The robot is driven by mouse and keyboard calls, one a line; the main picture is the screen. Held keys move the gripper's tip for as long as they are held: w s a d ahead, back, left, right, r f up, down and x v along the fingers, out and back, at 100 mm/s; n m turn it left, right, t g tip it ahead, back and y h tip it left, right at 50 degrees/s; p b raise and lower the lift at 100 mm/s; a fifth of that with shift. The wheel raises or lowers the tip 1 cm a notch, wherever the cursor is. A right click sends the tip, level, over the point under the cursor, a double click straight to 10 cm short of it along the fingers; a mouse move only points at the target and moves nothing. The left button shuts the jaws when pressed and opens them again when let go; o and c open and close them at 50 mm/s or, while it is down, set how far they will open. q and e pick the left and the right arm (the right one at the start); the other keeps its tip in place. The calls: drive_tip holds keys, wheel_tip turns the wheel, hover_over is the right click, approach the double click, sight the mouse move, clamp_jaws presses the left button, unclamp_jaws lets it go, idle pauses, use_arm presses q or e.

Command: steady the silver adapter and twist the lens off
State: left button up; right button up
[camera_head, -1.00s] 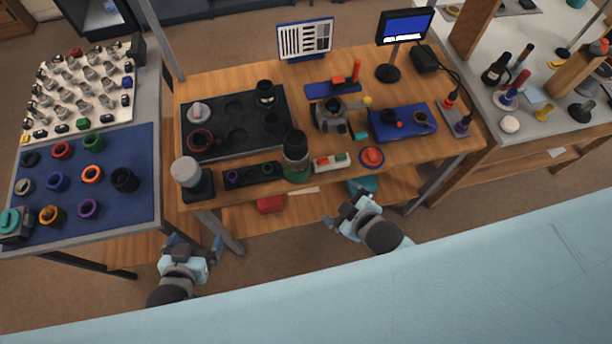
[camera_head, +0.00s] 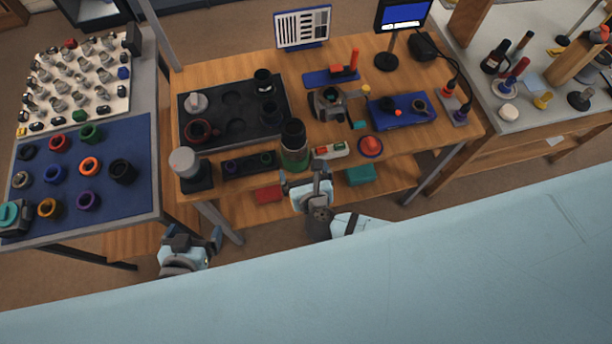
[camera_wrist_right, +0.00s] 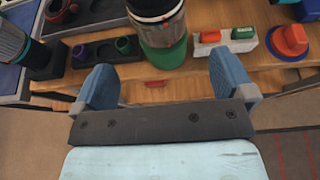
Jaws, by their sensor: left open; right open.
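An upright stack stands at the front edge of the wooden bench, with a black lens (camera_head: 293,130) on top, a greyish silver adapter band (camera_head: 294,145) in the middle and a green base (camera_head: 295,161). In the right wrist view the silver band (camera_wrist_right: 156,8) and green base (camera_wrist_right: 165,55) show, cut off at the top. My right gripper (camera_head: 306,180) is open and empty, just in front of the stack. Its two blue fingers (camera_wrist_right: 165,78) point at the green base, apart from it. My left gripper (camera_head: 193,236) is open and empty, low in front of the bench's left end.
A grey-topped cylinder on a black stand (camera_head: 184,161) and a black holder (camera_head: 248,164) sit left of the stack. A red-green block (camera_head: 331,150) and a red button (camera_head: 370,146) sit right. A dark tray (camera_head: 228,135) lies behind. The floor before the bench is open.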

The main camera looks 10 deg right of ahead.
drive_tip(key=x, duration=1)
use_arm(q)
drive_tip(key=shift+c, duration=0.5)
use_arm(e)
drive_tip(key=c, duration=1.2)
use_arm(q)
drive_tip(key=w+d+m+g, duration=0.1)
drive_tip(key=w+d, duration=0.2)
drive_tip(key=w+d+m+g+h, duration=0.1)
drive_tip(key=w+d, duration=0.1)
drive_tip(key=d, duration=0.1)
drive_tip(key=w+d+m+g, duration=0.1)
drive_tip(key=w+d+m, duration=0.1)
drive_tip(key=w+d, duration=0.1)
drive_tip(key=shift+w+f+h, duration=0.35)
drive_tip(key=shift+h, duration=0.05)
drive_tip(key=m+g+y, duration=0.2)
drive_tip(key=m+g, duration=0.8)
drive_tip(key=m, duration=0.7)
approach(293, 127)
drive_tip(key=x, duration=1.2)
drive_tip(key=shift+f, duration=0.1)
